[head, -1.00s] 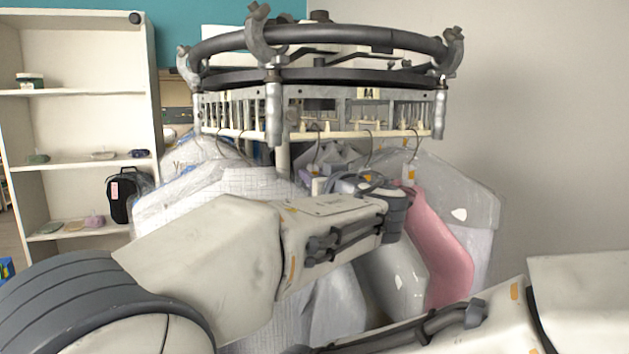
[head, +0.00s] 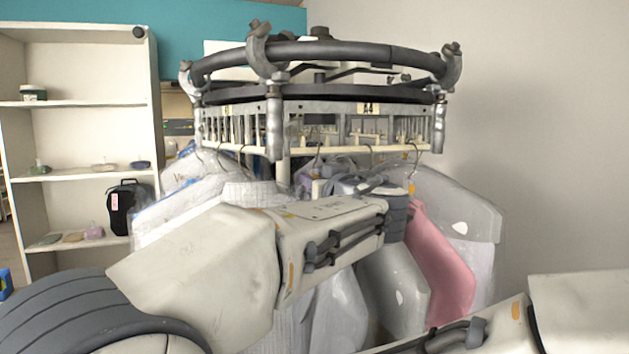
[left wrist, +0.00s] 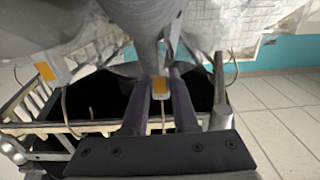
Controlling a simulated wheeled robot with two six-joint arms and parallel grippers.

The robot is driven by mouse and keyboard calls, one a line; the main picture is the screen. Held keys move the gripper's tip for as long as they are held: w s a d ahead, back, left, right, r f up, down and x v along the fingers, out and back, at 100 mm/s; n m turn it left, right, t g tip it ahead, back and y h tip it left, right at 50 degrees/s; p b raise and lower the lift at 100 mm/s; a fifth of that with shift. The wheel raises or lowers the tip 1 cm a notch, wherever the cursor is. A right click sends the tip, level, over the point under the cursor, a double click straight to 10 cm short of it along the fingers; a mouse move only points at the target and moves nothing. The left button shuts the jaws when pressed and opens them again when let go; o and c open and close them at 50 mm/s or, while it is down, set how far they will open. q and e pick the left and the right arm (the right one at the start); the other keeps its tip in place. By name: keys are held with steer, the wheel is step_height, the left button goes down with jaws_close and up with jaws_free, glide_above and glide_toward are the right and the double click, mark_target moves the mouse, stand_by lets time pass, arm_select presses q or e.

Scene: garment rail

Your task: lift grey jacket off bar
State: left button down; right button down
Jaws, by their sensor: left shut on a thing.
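The grey jacket (left wrist: 147,25) fills the top middle of the left wrist view, with an orange-marked hanger neck below it. My left gripper (left wrist: 160,88) is shut on that hanger neck, one dark finger on each side. A thin hook (left wrist: 163,125) shows between the fingers; I cannot tell whether it still touches the bar. In the head view a grey garment (head: 392,290) hangs below my left arm, but the arm hides the fingers and the grip. My right arm shows at the lower right, its gripper out of frame.
The round rail (head: 350,52) has a slotted white hanging bar (head: 345,149). A pink garment (head: 440,265) and a pale wrapped one (head: 465,205) hang close on the right, more wrapped ones (head: 170,215) on the left. A white shelf (head: 85,103) stands far left.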

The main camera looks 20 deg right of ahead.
arm_select(q)
steer(key=shift+s+b, duration=2.2)
steer(key=shift+s, duration=0.25)
steer(key=shift+s+r+b, duration=0.2)
steer(key=shift+s+b, duration=0.5)
steer(key=shift+s, duration=0.4)
steer(key=shift+s+d+f+b, duration=0.15)
steer(key=shift+s+b, duration=0.9)
steer(key=shift+s, duration=0.55)
steer(key=s+b, duration=0.3)
steer(key=s, duration=0.5)
steer(key=shift+s, duration=0.35)
